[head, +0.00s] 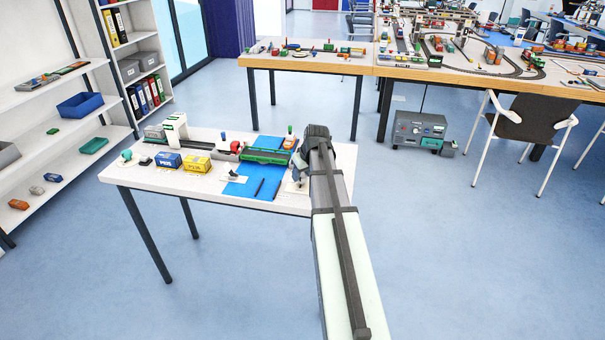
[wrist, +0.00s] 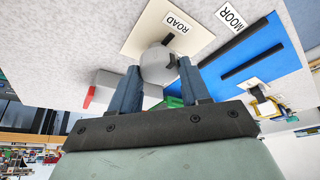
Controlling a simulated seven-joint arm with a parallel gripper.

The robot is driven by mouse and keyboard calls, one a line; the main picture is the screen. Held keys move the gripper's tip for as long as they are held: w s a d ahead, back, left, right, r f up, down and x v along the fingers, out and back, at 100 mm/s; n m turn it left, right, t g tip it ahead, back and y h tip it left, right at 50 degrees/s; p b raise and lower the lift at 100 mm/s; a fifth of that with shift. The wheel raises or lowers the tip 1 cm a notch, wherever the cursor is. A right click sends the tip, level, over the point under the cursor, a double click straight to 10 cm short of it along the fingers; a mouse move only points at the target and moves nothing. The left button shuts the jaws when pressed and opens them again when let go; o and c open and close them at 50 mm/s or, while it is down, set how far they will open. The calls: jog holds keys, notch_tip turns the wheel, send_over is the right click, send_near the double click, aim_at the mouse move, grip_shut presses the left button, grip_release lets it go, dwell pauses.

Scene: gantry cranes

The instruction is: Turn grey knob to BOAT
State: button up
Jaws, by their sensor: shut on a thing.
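In the wrist view the round grey knob (wrist: 158,66) sits on a cream plate (wrist: 139,42). A short dark pointer (wrist: 168,40) on the knob points towards the ROAD label (wrist: 177,22). No BOAT label can be read in either view. My gripper (wrist: 159,76) is shut on the knob, one blue-grey finger on each side. In the head view my gripper (head: 299,174) is at the right end of the small table, over the cream plate (head: 291,187); my arm hides most of the knob there.
A blue mat (head: 238,189) with dark bars lies left of my gripper, with a MOOR label (wrist: 230,18) beside it. A green model (head: 265,156) stands behind. A yellow container (head: 196,171), a blue container (head: 168,161) and a white gantry crane (head: 174,126) stand farther left.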

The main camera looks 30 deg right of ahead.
jog(key=m, duration=0.2)
jog(key=m+h, duration=0.1)
jog(key=m, duration=0.1)
jog(key=shift+a+h, duration=0.2)
jog(key=shift+h, duration=0.1)
jog(key=m, duration=0.2)
jog(key=m+g+h, duration=0.1)
jog(key=m, duration=0.2)
jog(key=shift+w+h, duration=0.15)
jog(key=shift+h, duration=0.15)
jog(key=m+g, duration=0.1)
jog(key=m, duration=0.1)
jog(key=m+h, duration=0.1)
jog(key=m, duration=0.2)
jog(key=shift+w+a+g, duration=0.1)
jog(key=shift+w+g, duration=0.05)
jog(key=shift+g, duration=0.25)
jog(key=shift+m+g, duration=0.8)
jog(key=shift+m, duration=1.1)
jog(key=o, duration=1.1)
jog(key=shift+c, duration=0.2)
